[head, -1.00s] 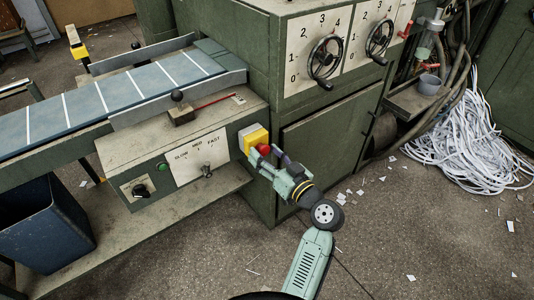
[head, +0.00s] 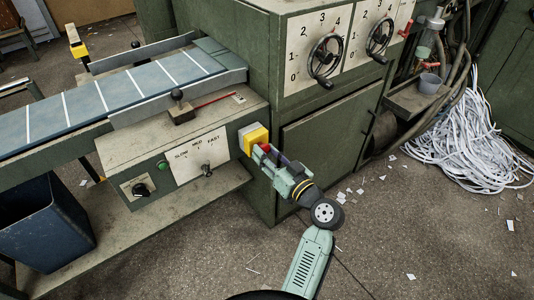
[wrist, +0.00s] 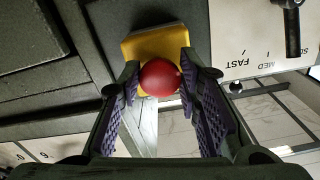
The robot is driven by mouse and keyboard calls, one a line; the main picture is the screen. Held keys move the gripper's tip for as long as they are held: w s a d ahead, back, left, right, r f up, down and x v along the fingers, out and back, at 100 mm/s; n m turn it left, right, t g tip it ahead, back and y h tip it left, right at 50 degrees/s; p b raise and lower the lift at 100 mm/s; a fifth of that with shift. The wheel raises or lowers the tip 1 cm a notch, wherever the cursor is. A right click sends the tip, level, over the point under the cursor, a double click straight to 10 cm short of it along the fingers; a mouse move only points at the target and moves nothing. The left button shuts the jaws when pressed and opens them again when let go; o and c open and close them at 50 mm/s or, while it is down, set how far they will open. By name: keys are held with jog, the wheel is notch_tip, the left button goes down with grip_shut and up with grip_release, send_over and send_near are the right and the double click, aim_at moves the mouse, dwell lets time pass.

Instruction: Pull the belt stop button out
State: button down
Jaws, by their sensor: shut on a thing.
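The belt stop button is a red round knob (wrist: 160,77) on a yellow box (head: 255,138) at the right end of the green feeder's front. In the head view only a bit of the red knob (head: 265,147) shows past my fingers. My gripper (head: 272,156) reaches it from the lower right. In the wrist view the two purple-padded fingers of my gripper (wrist: 159,84) are shut on the knob, one on each side. The yellow box (wrist: 155,43) shows behind the knob. How far the knob stands out from the box is hard to tell.
Left of the box are a speed lever (head: 206,170) on a white SLOW-MED-FAST plate and a green button (head: 163,166). The blue belt (head: 100,97) lies above. The green machine cabinet (head: 325,140) stands close to the right of my gripper. Open floor lies in front.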

jog(key=shift+s+f, duration=0.1)
jog(key=shift+s+d+b, duration=0.35)
jog(key=shift+b, duration=0.55)
jog(key=c, duration=1.2)
grip_release()
jog(key=shift+s, duration=0.1)
jog(key=shift+o, duration=0.2)
